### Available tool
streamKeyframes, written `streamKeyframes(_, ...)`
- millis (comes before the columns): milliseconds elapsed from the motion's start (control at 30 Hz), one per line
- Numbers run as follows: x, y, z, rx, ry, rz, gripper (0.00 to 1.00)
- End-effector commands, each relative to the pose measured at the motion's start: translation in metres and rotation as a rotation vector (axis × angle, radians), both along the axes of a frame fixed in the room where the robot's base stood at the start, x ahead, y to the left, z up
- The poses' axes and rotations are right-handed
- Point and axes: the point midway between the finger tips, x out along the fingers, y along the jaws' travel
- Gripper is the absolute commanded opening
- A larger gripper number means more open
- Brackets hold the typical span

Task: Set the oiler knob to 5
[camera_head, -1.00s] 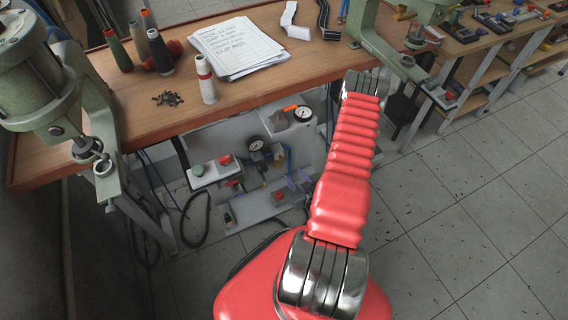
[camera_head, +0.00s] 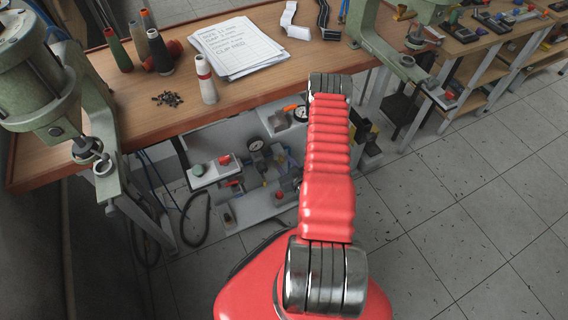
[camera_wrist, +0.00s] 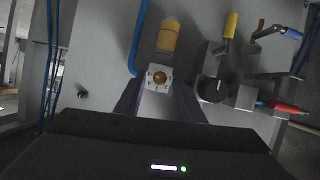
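In the wrist view, a white square piece with small dark marks and a round brass-coloured knob (camera_wrist: 159,77) sits at the lower end of an amber bowl (camera_wrist: 169,36); this looks like the oiler. My gripper (camera_wrist: 157,94) shows two dark fingers, set apart, one on each side of the white piece. Whether they touch it I cannot tell. A black round knob (camera_wrist: 212,90) with a light mark sits on a grey block to the right, outside the fingers. In the head view, my arm hides the gripper, and the oiler cannot be made out.
A yellow-tipped fitting (camera_wrist: 231,25), a red-tipped fitting (camera_wrist: 288,108) and a blue hose (camera_wrist: 140,40) crowd the panel. In the head view, a pressure gauge (camera_head: 256,145) and other fittings sit under the wooden bench (camera_head: 120,95). Free tiled floor lies to the right.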

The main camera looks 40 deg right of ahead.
Motion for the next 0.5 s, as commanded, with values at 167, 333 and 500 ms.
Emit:
streamKeyframes(167, -0.0002, 0.0001, 0.0001, 0.0, 0.0, 0.0, 0.3)
streamKeyframes(333, -0.0003, 0.0001, 0.0001, 0.0, 0.0, 0.0, 0.18)
streamKeyframes(500, -0.0003, 0.0002, 0.0001, 0.0, 0.0, 0.0, 0.07)
